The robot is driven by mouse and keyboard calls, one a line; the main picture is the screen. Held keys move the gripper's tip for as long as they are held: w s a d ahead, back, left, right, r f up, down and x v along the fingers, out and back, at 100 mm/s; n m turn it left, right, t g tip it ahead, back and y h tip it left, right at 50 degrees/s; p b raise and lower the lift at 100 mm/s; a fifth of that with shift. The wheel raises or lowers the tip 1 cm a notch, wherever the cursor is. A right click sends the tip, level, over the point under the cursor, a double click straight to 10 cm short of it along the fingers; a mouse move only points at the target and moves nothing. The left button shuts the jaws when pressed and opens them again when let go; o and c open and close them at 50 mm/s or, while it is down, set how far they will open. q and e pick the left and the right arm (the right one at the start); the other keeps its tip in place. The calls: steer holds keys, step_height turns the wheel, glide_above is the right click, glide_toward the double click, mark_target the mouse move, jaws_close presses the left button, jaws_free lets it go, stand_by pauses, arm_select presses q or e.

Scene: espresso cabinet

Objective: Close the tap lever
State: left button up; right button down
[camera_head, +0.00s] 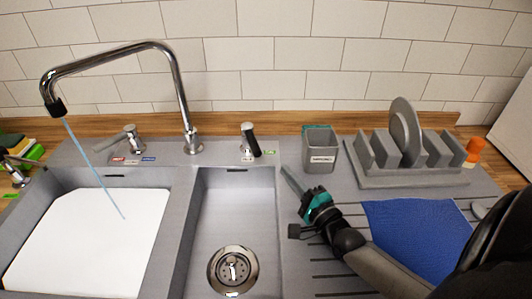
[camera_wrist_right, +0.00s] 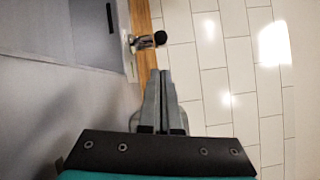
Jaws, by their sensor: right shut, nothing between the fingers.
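The chrome tap (camera_head: 180,95) arches over the left basin, and a thin stream of water (camera_head: 92,165) runs from its black nozzle. A chrome lever (camera_head: 130,138) lies tilted on the deck left of the spout base, by red and blue labels. A second chrome fitting with a black end (camera_head: 249,141) stands right of the spout; a black-ended fitting (camera_wrist_right: 150,40) shows beyond the fingers in the right wrist view. My right gripper (camera_head: 287,174) is shut and empty, right of the small basin and apart from both fittings; its closed fingers (camera_wrist_right: 160,76) show in the wrist view. My left gripper is not visible.
A grey holder (camera_head: 318,158) and a dish rack (camera_head: 415,176) with a plate (camera_head: 405,125) stand behind my right gripper. A blue cloth (camera_head: 415,230) lies on the drainboard. A white board (camera_head: 85,245) lies in the left basin. The tiled wall (camera_head: 300,50) bounds the back.

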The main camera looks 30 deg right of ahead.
mark_target(256, 156)
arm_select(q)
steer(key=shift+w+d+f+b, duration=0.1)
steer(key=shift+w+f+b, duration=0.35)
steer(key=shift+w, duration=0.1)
arm_select(e)
steer(key=w, duration=0.9)
steer(key=shift+w+d+r, duration=0.15)
steer(key=shift+w+r, duration=0.1)
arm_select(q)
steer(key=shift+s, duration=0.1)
arm_select(e)
steer(key=a+p, duration=0.1)
steer(key=a+h+p, duration=0.1)
steer(key=a+m+h, duration=0.1)
steer(key=shift+w+a+p, duration=0.2)
steer(key=shift+w+p, duration=0.05)
steer(key=shift+p, duration=0.15)
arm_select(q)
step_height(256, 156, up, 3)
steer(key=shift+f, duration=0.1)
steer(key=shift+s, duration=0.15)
arm_select(e)
steer(key=shift+s+a, duration=0.1)
steer(key=shift+a, duration=0.05)
